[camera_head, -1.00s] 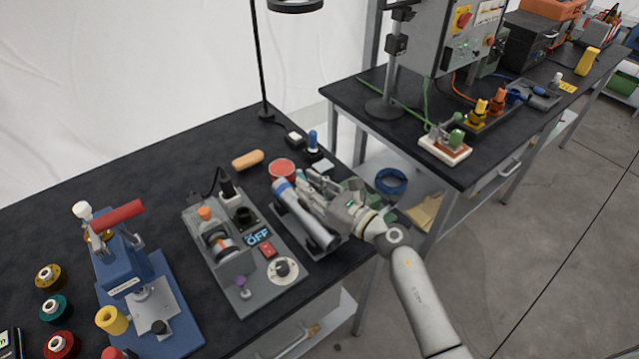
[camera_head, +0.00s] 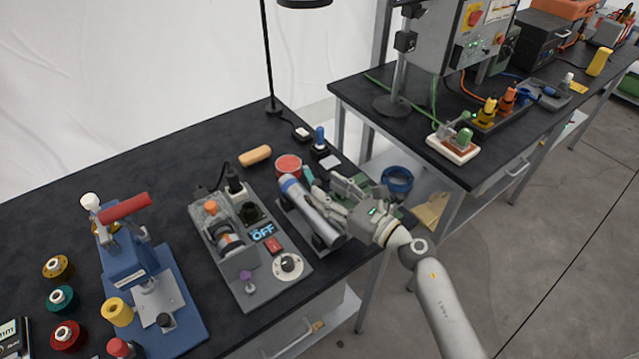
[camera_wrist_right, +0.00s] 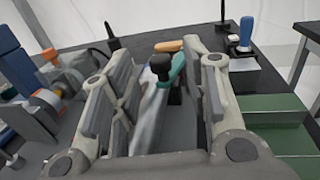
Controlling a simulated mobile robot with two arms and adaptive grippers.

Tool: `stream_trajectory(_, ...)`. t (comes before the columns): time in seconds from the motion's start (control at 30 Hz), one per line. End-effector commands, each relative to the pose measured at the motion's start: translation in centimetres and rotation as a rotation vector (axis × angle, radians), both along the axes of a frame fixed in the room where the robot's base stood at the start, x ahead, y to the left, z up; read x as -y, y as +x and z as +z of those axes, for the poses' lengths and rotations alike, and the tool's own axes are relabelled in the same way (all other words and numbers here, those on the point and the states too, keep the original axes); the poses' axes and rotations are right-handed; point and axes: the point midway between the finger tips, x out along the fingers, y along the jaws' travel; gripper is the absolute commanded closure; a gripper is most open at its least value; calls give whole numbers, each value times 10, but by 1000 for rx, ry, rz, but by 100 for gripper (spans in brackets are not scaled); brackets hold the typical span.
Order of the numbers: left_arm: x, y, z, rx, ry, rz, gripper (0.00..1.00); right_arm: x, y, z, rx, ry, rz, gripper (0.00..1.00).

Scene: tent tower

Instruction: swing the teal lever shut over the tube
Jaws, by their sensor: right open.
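The silver tube (camera_head: 316,211) with a blue band at its far end lies in a dark grey cradle on the bench. The teal lever (camera_head: 309,176) shows as a small piece beside the tube's far end, partly hidden by my right gripper. In the right wrist view the teal lever (camera_wrist_right: 178,72) has a black knob (camera_wrist_right: 161,66) and stands between my fingers, farther off; I cannot tell whether they touch it. My right gripper (camera_head: 328,194) is open just to the right of the tube. My left gripper is not in view.
A red round tin (camera_head: 288,166), an orange-brown cylinder (camera_head: 255,155) and a blue-handled tool (camera_head: 320,139) lie behind. A blue press (camera_head: 140,268) stands at left. The bench edge is close on the right.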

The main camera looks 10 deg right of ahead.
Motion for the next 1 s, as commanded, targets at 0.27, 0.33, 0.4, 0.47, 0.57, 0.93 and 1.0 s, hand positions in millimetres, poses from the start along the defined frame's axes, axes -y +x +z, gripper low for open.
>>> stream_trajectory(0.27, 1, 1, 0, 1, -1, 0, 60, 31, -47, -1, -3, -3, 1, 58)
stream_trajectory(0.33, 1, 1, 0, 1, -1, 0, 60, 36, -54, -1, -2, -2, 1, 58)
stream_trajectory(0.4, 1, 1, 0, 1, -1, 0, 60, 40, -59, 0, -1, 0, 1, 58)
stream_trajectory(0.47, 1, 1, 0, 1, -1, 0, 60, 42, -62, 0, 0, -1, 0, 58)
stream_trajectory(0.57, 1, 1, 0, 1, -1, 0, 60, 44, -65, 0, 0, -1, 0, 58)
stream_trajectory(0.93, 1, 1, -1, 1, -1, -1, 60, 45, -65, -1, -10, 14, 6, 74)
stream_trajectory(1.0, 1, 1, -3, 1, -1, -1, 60, 46, -66, -2, -30, 45, 17, 83)
